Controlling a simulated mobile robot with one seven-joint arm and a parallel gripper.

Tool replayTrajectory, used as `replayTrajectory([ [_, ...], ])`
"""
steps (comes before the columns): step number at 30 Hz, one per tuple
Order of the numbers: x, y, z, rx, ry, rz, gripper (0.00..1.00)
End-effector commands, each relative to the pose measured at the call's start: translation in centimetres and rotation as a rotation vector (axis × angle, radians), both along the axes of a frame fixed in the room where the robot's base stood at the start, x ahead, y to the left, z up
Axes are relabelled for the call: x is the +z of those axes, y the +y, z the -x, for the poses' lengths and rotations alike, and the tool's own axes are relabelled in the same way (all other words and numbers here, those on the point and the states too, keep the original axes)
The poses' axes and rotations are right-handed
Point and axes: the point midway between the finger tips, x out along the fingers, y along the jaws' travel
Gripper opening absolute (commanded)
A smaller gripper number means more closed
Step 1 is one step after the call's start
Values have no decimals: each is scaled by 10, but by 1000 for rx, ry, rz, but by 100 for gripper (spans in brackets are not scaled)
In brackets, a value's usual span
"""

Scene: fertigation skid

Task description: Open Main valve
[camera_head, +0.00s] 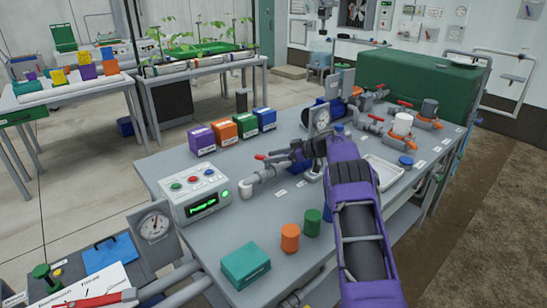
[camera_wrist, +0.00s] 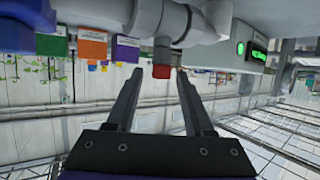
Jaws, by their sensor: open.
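A valve with a red handle (camera_head: 262,157) sits on the grey pipe (camera_head: 262,176) beside the control box. I cannot read a label naming it Main valve. My gripper (camera_wrist: 157,76) is open, with two dark fingers apart. In the wrist view the red handle end (camera_wrist: 160,72) shows between the fingertips, under a grey pipe fitting (camera_wrist: 160,20); I cannot tell whether a finger touches it. In the head view my purple arm reaches in from the lower right, and my gripper (camera_head: 288,155) is just right of the handle, partly hidden among the pipes.
The control box (camera_head: 195,192) with a green display stands left of the valve. A round gauge (camera_head: 322,118) stands close behind my gripper. Several coloured boxes (camera_head: 223,131) line the far edge. Orange (camera_head: 290,237) and green cylinders stand in front. More red-handled valves (camera_head: 368,117) are at the right.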

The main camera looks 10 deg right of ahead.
Motion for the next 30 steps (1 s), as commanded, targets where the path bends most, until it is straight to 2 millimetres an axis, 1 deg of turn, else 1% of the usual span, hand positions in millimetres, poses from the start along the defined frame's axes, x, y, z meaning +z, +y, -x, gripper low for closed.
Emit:
replayTrajectory([
  [5, 3, -6, 3, -2, 0, 1, 52],
  [8, 10, -19, 9, -3, 0, 1, 52],
  [21, 50, -103, 57, -4, -1, 0, 52],
  [27, 62, -130, 73, -1, -1, 1, 52],
  [30, 65, -136, 77, 0, -1, 0, 52],
])
